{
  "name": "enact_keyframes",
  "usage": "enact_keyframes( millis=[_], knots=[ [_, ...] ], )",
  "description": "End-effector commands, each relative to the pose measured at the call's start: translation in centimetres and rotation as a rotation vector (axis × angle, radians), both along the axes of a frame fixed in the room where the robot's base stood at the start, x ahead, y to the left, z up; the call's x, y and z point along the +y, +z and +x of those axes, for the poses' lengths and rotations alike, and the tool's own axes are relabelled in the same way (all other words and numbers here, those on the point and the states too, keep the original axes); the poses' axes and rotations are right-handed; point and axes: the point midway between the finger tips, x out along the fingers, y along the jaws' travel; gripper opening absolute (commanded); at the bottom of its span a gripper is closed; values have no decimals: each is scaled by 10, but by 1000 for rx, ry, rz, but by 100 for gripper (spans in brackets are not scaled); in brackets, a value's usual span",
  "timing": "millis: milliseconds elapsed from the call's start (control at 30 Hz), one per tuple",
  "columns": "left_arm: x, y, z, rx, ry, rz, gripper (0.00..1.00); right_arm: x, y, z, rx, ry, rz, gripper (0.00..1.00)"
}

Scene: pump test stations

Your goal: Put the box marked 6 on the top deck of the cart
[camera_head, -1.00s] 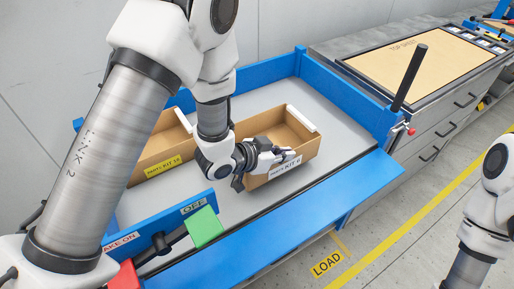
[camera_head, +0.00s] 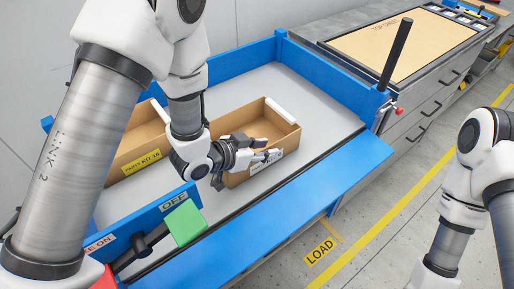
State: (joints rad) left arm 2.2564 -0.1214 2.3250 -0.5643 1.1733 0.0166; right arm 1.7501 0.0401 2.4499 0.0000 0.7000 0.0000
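The box marked 6 (camera_head: 237,180) is an open tan carton with a white strip on its far right rim. It sits on the grey deck (camera_head: 318,108) of a blue-edged unit. Its white front label is mostly hidden behind my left gripper (camera_head: 272,154), whose fingers are at the front wall. I cannot tell whether they are closed on that wall. My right arm (camera_head: 455,200) is at the right edge, and its gripper is out of view. I cannot tell whether this unit is the cart.
Another tan carton with a yellow label (camera_head: 142,162) stands to the left, partly behind my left arm. A black upright handle (camera_head: 396,52) rises at the unit's right corner. A green-ended lever (camera_head: 186,222) is in front. A drawer bench (camera_head: 408,45) stands behind right, with yellow-lined floor beside it.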

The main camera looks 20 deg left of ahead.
Motion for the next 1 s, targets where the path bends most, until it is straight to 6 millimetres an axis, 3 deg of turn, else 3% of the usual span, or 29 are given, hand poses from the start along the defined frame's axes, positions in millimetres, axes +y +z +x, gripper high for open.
enact_keyframes(
  millis=[267,300,400,600,767,1000],
  knots=[
    [30,27,-38,0,8,-7,31,0,-6,0,0,0,0,40],
    [33,39,-44,3,3,-9,31,0,8,0,1,0,0,40],
    [39,49,-52,9,0,-6,31,0,43,0,0,0,0,40],
    [52,59,-70,6,2,-5,31,0,87,0,0,0,0,40],
    [60,60,-80,3,1,-3,31,0,102,0,0,0,0,40],
    [62,56,-83,-1,0,-1,31,0,102,0,0,0,0,40]
  ],
)
